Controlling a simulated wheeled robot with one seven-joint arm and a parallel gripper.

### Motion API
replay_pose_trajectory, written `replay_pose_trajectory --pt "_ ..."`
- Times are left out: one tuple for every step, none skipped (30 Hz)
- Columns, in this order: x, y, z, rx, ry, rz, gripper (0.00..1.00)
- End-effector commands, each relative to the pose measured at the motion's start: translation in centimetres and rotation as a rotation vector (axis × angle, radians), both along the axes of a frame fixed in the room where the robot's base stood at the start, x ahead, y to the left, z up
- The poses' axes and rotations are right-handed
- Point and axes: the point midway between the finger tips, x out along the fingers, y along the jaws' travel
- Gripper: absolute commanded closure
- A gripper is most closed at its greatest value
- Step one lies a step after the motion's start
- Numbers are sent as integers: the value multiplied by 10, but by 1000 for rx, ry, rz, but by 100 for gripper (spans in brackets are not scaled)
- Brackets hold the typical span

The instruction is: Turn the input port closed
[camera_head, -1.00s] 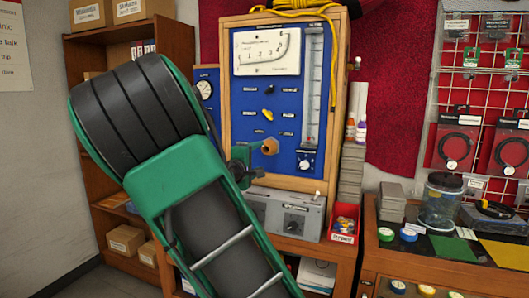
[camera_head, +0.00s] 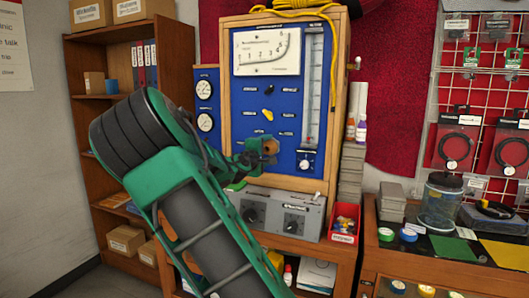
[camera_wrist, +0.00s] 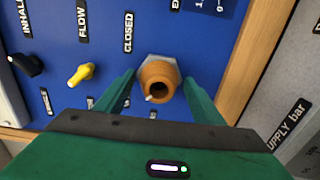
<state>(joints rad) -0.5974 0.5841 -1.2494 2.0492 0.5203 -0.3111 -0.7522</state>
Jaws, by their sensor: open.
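The input port is an orange-brown round fitting with a dark hole and a pale hexagonal base. It sits on the blue panel (camera_head: 250,100), below the CLOSED label (camera_wrist: 128,32) in the wrist view (camera_wrist: 158,72). A small pale pin shows at its lower left rim. In the head view the port (camera_head: 270,146) is partly covered by my gripper (camera_head: 258,153). My gripper (camera_wrist: 159,82) is open, with one green finger on each side of the port. I cannot tell whether either finger touches it.
A yellow knob (camera_wrist: 80,74) and a black knob (camera_wrist: 27,65) are left of the port. A wooden frame (camera_wrist: 262,60) edges the panel on the right. A grey box with dials (camera_head: 280,212) stands below the panel. A flow tube (camera_head: 313,90) runs up the panel's right side.

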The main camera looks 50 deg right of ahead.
Motion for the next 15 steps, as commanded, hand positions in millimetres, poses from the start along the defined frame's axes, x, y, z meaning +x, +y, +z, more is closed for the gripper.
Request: replay_pose_trajectory --pt "1 -2 0 0 1 -1 38" --pt "1 -3 0 0 1 0 38" --pt "1 -3 0 0 1 0 38" --pt "1 -4 0 0 1 0 38" --pt "2 -4 0 1 1 0 38" --pt "2 -4 -1 1 1 1 38" --pt "2 -4 -1 1 1 1 38" --pt "2 -4 -1 1 1 1 38" --pt "2 -3 -1 1 1 1 38" --pt "2 -3 -1 1 1 0 38" --pt "2 -3 -1 1 0 0 40" --pt "2 -3 -1 1 0 0 50" --pt "1 -3 -1 1 0 0 57" --pt "1 -3 -1 1 0 0 64" --pt "1 -3 -1 1 0 0 74"
